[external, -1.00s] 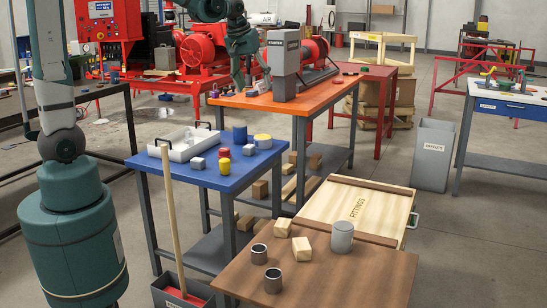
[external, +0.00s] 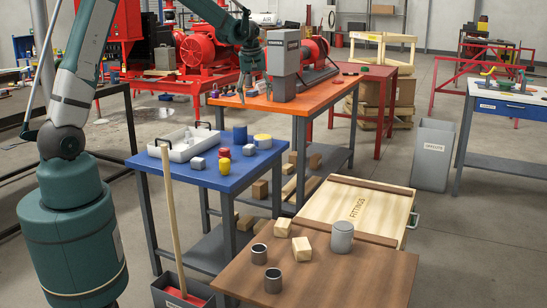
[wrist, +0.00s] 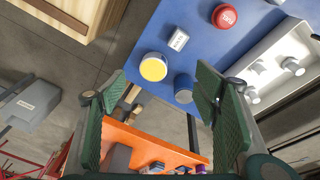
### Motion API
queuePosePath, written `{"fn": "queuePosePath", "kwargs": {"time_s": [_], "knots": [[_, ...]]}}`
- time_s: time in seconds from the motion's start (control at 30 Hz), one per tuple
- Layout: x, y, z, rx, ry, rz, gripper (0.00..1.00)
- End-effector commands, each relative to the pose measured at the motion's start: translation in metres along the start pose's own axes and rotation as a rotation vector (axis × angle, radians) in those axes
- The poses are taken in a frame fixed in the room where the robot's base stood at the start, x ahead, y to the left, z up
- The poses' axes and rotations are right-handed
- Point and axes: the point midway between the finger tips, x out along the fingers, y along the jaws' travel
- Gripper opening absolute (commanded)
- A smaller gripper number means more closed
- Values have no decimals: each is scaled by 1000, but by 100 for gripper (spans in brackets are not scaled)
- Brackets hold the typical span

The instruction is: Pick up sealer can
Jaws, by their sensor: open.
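Several small cans stand on the blue table (external: 215,178); I cannot tell for certain which is the sealer can. A red can (external: 224,152) and a yellow can (external: 223,165) stand in front; in the wrist view the red can (wrist: 224,16) has a label too blurred to read. My gripper (external: 254,86) is open and empty, above the orange bench, apart from the cans.
A white tray (external: 178,153) with handles sits at the blue table's left. A small grey block (external: 198,163) lies near the cans. The orange bench (external: 250,100) carries a grey machine (external: 284,65). A broom handle (external: 172,215) rises at the front edge.

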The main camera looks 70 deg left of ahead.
Motion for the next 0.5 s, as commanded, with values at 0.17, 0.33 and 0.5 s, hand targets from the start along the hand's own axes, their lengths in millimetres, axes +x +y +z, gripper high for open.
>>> {"fn": "queuePosePath", "kwargs": {"time_s": [0.17,0.33,0.5], "knots": [[35,-9,-37,-84,-12,-30,61],[70,-21,-68,-164,-24,-58,61],[105,-36,-98,-243,-34,-86,61]]}}
